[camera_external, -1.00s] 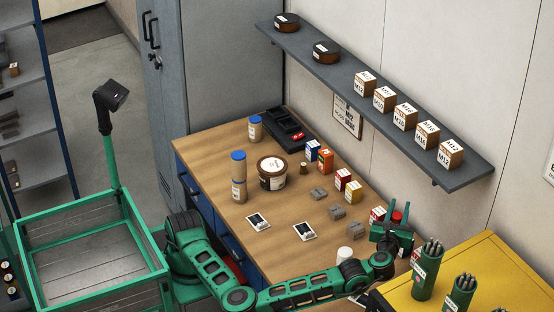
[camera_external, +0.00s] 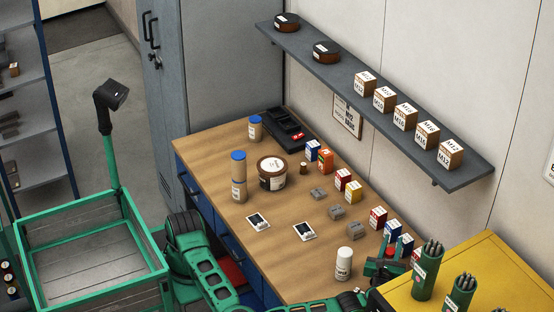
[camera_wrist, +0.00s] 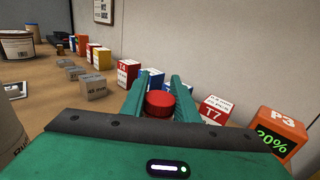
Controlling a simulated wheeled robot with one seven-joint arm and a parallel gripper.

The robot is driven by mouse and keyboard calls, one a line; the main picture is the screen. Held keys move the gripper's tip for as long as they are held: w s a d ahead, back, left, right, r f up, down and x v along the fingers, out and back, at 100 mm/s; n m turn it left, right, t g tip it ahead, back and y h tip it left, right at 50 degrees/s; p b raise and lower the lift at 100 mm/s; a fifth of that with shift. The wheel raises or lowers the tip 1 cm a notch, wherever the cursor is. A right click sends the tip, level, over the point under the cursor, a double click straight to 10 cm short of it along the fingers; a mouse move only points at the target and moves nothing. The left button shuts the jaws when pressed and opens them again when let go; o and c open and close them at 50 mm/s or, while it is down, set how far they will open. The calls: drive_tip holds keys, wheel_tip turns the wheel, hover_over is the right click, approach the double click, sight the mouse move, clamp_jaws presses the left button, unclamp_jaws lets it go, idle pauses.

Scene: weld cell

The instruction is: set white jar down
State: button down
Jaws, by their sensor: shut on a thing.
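My gripper (camera_wrist: 160,92) is shut on a red-topped round thing (camera_wrist: 162,104), which sits between its two green fingers in the wrist view. The lower body of this thing is hidden behind the gripper, so I cannot tell its colour or whether it touches the bench. In the external view my gripper (camera_external: 386,266) is low at the near right end of the bench, beside the yellow cabinet. A white jar with a white lid (camera_external: 343,264) stands upright on the bench, left of my gripper and apart from it.
The wooden bench (camera_external: 290,270) has small boxes along the wall, including a red one (camera_external: 378,217) and an orange P3 box (camera_wrist: 277,133). Grey blocks (camera_external: 336,212) stand mid-bench. The yellow cabinet (camera_external: 480,262) bears green rod holders (camera_external: 427,272). Bare wood lies left of the white jar.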

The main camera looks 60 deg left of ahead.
sight(389, 253)
wheel_tip(389, 253, down, 3)
drive_tip(key=shift+f, duration=0.15)
drive_tip(key=c, duration=1.4)
unclamp_jaws()
drive_tip(key=shift+s+d, duration=0.1)
drive_tip(key=shift+s+d, duration=0.25)
drive_tip(key=v, duration=0.4)
drive_tip(key=shift+s+d, duration=0.15)
drive_tip(key=shift+s, duration=0.05)
wheel_tip(389, 253, up, 7)
drive_tip(key=shift+w+r, duration=0.1)
drive_tip(key=shift+w, duration=0.1)
drive_tip(key=shift+a, duration=0.25)
